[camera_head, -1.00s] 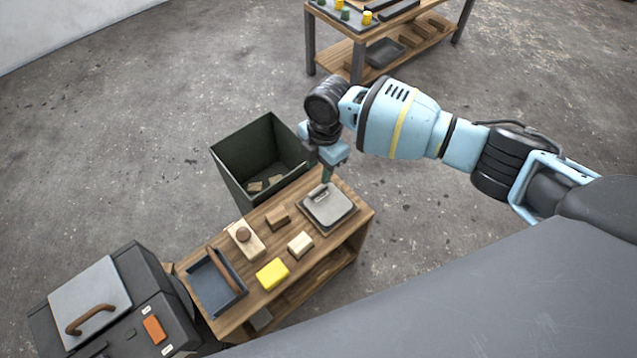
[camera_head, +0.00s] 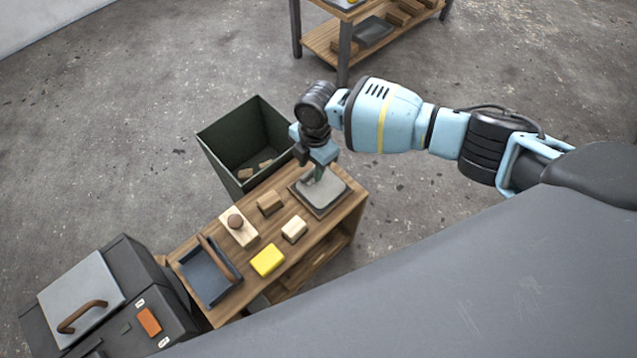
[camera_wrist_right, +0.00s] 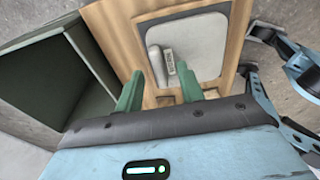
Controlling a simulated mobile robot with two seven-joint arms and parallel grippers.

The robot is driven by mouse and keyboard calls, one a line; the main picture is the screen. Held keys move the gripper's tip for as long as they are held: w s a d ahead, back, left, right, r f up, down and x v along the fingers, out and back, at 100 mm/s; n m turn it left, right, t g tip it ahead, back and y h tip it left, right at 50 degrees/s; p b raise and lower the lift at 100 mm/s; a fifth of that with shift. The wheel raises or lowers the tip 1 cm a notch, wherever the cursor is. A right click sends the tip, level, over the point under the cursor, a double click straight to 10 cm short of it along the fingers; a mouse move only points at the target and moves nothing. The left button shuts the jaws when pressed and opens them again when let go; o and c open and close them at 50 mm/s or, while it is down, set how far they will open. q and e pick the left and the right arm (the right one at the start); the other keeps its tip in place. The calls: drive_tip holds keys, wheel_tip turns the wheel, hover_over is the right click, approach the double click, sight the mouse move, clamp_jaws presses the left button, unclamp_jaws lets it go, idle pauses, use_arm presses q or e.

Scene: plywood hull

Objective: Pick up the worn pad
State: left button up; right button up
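A light grey square plate (camera_head: 328,193) with a darker rim lies at the far right end of the wooden bench. It also shows in the right wrist view (camera_wrist_right: 200,45), with a small rounded grey piece (camera_wrist_right: 157,66) and a printed label on it. I cannot tell for sure which of these is the worn pad. My right gripper (camera_head: 317,176) is over the plate's far left part, pointing down. In the right wrist view its green fingers (camera_wrist_right: 160,90) are apart with nothing between them, close to the rounded piece. My left gripper is out of view.
The bench (camera_head: 318,228) also holds wooden blocks (camera_head: 269,203), a yellow block (camera_head: 267,260), a knobbed block (camera_head: 239,228) and a blue-grey tray (camera_head: 205,285). A dark green bin (camera_head: 222,160) holding small pieces stands behind it. A dark case (camera_head: 150,285) is at left.

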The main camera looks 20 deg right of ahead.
drive_tip(key=shift+a+f, duration=0.1)
drive_tip(key=shift+f, duration=0.5)
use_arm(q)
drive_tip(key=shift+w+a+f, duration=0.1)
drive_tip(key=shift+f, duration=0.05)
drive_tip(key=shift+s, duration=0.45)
use_arm(e)
clamp_jaws()
drive_tip(key=shift+r, duration=0.1)
